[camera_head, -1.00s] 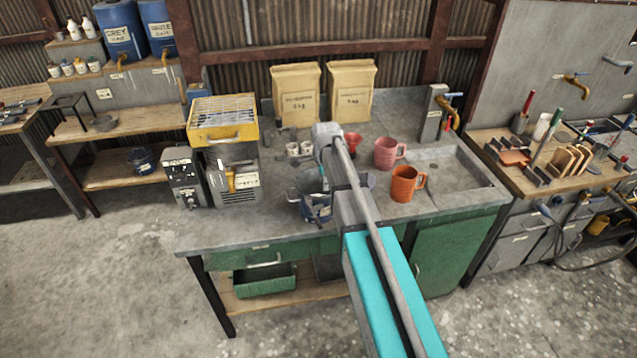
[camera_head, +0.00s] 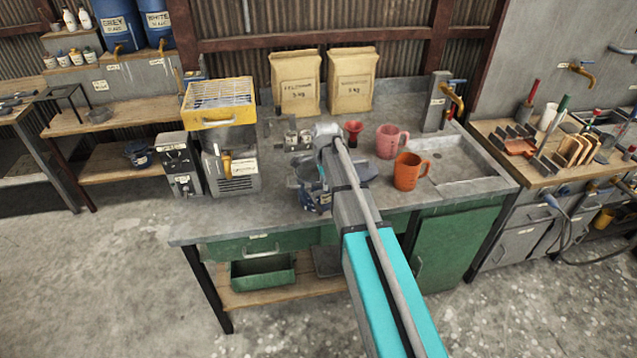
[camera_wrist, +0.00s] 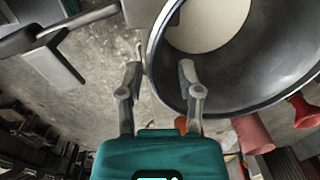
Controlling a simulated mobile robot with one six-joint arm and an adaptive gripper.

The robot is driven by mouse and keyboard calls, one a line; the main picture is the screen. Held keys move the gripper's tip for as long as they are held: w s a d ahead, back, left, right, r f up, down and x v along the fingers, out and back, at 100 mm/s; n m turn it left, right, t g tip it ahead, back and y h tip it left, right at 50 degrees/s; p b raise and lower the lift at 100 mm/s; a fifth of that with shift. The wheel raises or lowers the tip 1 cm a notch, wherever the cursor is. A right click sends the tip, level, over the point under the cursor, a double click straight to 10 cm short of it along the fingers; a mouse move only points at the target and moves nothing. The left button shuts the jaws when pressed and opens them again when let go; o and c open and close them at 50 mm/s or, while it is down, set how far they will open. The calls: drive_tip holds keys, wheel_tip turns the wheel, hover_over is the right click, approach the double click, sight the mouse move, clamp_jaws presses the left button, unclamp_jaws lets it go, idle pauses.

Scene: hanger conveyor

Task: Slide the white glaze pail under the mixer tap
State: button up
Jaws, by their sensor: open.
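The glaze pail (camera_head: 311,199) stands on the counter, dark blue outside with a pale label, partly hidden by my arm. In the wrist view the pail (camera_wrist: 286,82) is at the upper right, with white glaze inside. My gripper (camera_wrist: 160,68) is open, fingers on either side of the near rim: one outside the wall, the other over the inside. I cannot tell whether they touch it. In the head view my gripper (camera_head: 322,165) is mostly hidden. The brass mixer tap (camera_head: 454,99), with a blue lever, is on a grey post at the sink's back.
An orange mug (camera_head: 407,172), a pink mug (camera_head: 387,141) and a red funnel (camera_head: 353,132) stand between pail and sink (camera_head: 452,162). A grey machine (camera_head: 232,172) is left of the pail. Two paper sacks (camera_head: 295,82) stand behind. Another blue pail (camera_head: 139,155) is on the left shelf.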

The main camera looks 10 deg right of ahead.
drive_tip(key=shift+f, duration=0.1)
idle(0.3)
clamp_jaws()
